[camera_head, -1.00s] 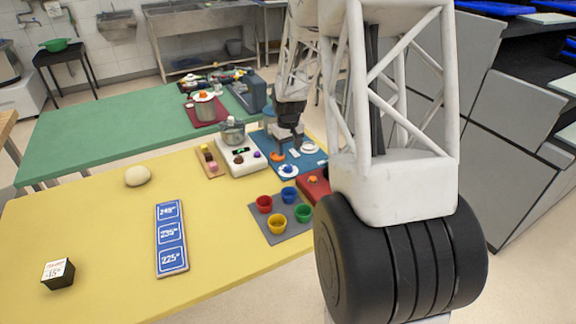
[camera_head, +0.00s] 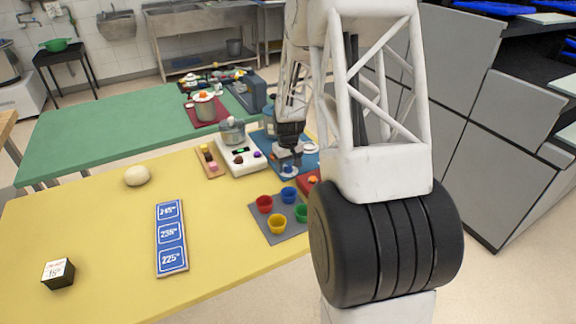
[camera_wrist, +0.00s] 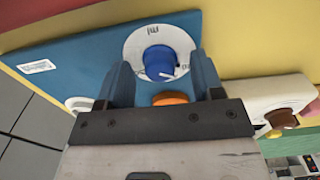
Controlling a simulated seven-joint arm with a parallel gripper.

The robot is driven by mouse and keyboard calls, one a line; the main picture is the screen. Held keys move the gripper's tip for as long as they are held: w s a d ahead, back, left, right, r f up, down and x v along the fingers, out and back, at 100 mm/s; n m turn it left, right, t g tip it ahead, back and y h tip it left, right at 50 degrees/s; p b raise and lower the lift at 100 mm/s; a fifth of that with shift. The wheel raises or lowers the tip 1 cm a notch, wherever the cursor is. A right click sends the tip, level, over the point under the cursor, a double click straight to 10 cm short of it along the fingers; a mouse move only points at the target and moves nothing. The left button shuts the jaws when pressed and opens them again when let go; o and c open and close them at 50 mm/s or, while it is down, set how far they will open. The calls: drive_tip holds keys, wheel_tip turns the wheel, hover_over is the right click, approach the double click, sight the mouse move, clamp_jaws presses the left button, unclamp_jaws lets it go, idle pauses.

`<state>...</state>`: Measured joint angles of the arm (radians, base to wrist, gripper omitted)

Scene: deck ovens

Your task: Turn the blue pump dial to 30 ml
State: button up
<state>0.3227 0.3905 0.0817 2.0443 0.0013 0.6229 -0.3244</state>
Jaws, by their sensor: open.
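The blue pump dial (camera_wrist: 159,60) is a round knob on a white ring marked "ml", set on a blue panel (camera_wrist: 85,50). A white pointer mark shows at the knob's lower right in the wrist view; the ring's numbers are too small to read. My gripper (camera_wrist: 158,66) is open, with one finger to each side of the dial in that picture. I cannot tell whether the fingers touch it. In the head view my gripper (camera_head: 287,160) is over the front part of the blue panel (camera_head: 310,165) and partly covers the dial there.
An orange knob (camera_wrist: 170,98) lies between my fingers' bases in the wrist view. A white appliance (camera_wrist: 280,92) with a brown knob stands to the right. In the head view, coloured cups on a grey mat (camera_head: 262,225) stand in front of the panel.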

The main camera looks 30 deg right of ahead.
idle(0.3)
drive_tip(key=c, duration=0.9)
drive_tip(key=shift+f, duration=0.1)
drive_tip(key=shift+m, duration=0.4)
drive_tip(key=m, duration=0.3)
drive_tip(key=shift+m, duration=2)
